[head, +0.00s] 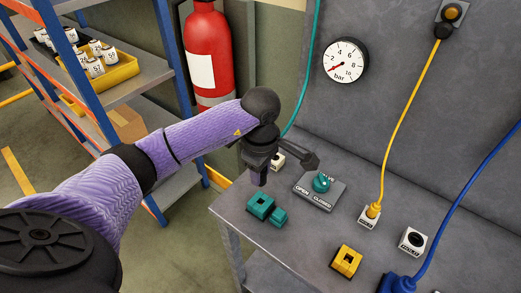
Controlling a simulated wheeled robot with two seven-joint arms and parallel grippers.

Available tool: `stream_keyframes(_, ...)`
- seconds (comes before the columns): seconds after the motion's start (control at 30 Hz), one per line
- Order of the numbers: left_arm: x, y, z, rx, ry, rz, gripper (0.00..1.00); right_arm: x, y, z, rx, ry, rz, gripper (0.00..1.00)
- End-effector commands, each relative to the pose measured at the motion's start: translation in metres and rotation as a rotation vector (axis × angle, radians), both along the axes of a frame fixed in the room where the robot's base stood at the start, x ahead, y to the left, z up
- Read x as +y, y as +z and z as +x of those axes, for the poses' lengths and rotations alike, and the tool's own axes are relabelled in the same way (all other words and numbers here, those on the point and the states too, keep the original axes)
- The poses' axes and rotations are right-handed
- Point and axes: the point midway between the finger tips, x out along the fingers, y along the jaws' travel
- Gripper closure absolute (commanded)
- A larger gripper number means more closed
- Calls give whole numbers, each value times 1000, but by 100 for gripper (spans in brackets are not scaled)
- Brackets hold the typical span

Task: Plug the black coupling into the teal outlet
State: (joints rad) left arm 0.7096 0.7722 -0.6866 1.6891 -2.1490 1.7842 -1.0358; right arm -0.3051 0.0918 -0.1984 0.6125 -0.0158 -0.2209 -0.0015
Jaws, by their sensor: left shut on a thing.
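My left gripper (271,163) reaches over the table's left end, above and behind the teal outlet (260,205). It is shut on a dark thing that I take to be the black coupling; black on black, its outline is hard to tell from the fingers. The teal outlet is a block with a square opening on top, with a second teal block (278,217) touching its right side. The held thing is apart from the outlet. A teal hose (301,88) comes down from above and ends behind the gripper. My right gripper is not in view.
A valve plate (319,188) with a teal knob lies right of the gripper. A white block (278,160) is partly hidden behind it. A yellow block (346,261), white blocks (413,241) and yellow and blue hoses (462,193) stand right. A rack (128,92) is left.

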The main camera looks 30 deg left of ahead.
Motion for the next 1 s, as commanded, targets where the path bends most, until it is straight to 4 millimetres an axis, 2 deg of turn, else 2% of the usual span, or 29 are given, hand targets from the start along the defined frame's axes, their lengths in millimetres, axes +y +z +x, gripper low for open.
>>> stream_keyframes(0.07,-1,0,-2,-1,-34,-1,100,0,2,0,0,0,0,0)
stream_keyframes(0.27,-1,-16,-3,1,-40,0,100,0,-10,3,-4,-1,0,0)
stream_keyframes(0.6,-1,-57,-2,1,-37,1,100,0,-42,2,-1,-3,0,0)
stream_keyframes(1.0,-1,-58,-2,-1,-36,0,100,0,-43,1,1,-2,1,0)
